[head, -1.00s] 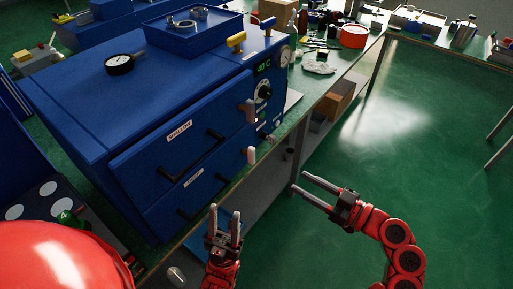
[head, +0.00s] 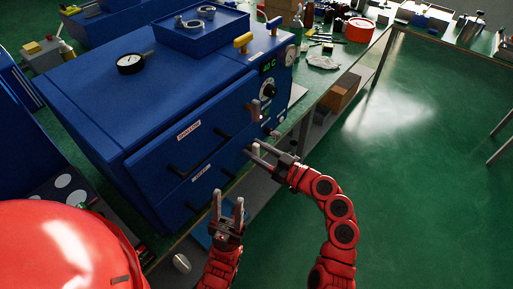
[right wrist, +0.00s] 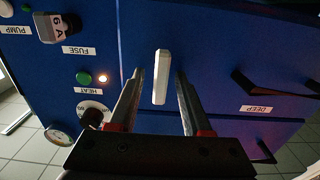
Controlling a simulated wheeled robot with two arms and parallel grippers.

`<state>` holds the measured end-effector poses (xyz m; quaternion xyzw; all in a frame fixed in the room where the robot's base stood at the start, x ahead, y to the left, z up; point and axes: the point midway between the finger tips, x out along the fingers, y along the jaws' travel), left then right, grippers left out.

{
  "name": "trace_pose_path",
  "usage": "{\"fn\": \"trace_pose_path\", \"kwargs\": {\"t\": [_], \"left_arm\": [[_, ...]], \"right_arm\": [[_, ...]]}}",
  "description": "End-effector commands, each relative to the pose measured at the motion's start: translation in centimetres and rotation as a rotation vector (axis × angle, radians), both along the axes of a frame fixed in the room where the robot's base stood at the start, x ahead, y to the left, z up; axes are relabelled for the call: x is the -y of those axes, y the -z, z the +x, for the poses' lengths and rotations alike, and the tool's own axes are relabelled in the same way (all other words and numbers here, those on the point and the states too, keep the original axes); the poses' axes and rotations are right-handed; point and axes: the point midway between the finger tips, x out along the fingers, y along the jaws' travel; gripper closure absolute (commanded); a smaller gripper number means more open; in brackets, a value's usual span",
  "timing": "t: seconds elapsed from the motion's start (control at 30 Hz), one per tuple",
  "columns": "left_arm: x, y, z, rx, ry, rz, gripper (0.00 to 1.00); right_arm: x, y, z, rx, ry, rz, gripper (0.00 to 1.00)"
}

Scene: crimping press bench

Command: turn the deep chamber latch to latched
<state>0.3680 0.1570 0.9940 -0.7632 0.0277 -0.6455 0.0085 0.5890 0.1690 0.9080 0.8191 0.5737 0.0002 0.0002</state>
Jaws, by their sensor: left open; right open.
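The deep chamber latch (right wrist: 161,77) is a pale upright bar on the blue front, beside the chamber marked DEEP (right wrist: 256,108). My right gripper (right wrist: 159,74) is open, with one finger on each side of the latch. Gaps show between latch and fingers; whether the tips reach its depth I cannot tell. In the head view the right gripper (head: 250,149) is at the cabinet's right end and partly hides the latch. My left gripper (head: 228,197) is open and empty, low in front of the cabinet.
The shallow chamber latch (head: 254,110) is above the deep one. Dark bar handles cross both chamber fronts. A green button (right wrist: 84,78), a lit lamp (right wrist: 103,79) and a fuse holder (right wrist: 57,27) are near the right gripper. The green floor (head: 420,200) to the right is clear.

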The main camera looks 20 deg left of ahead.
Motion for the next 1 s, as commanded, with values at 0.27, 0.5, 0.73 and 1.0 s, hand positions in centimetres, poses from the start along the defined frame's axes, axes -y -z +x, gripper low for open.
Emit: {"fn": "trace_pose_path", "kwargs": {"t": [0.27, 0.5, 0.73, 1.0], "left_arm": [[0.00, 0.00, 0.00, 0.000, 0.000, 0.000, 0.54], [0.00, 0.00, 0.00, 0.000, 0.000, 0.000, 0.54], [0.00, 0.01, 0.01, 0.000, 0.000, 0.000, 0.54], [0.00, 0.29, 0.00, 0.000, 0.000, 0.000, 0.54]], "right_arm": [[-0.07, 0.04, 0.01, 0.000, 0.000, 0.000, 0.57], [-0.06, 0.04, 0.02, -0.001, 0.000, 0.000, 1.00], [-0.06, 0.04, 0.02, -0.001, 0.000, 0.000, 1.00], [-0.04, 0.08, 0.05, -0.034, 0.001, 0.015, 1.00]]}}
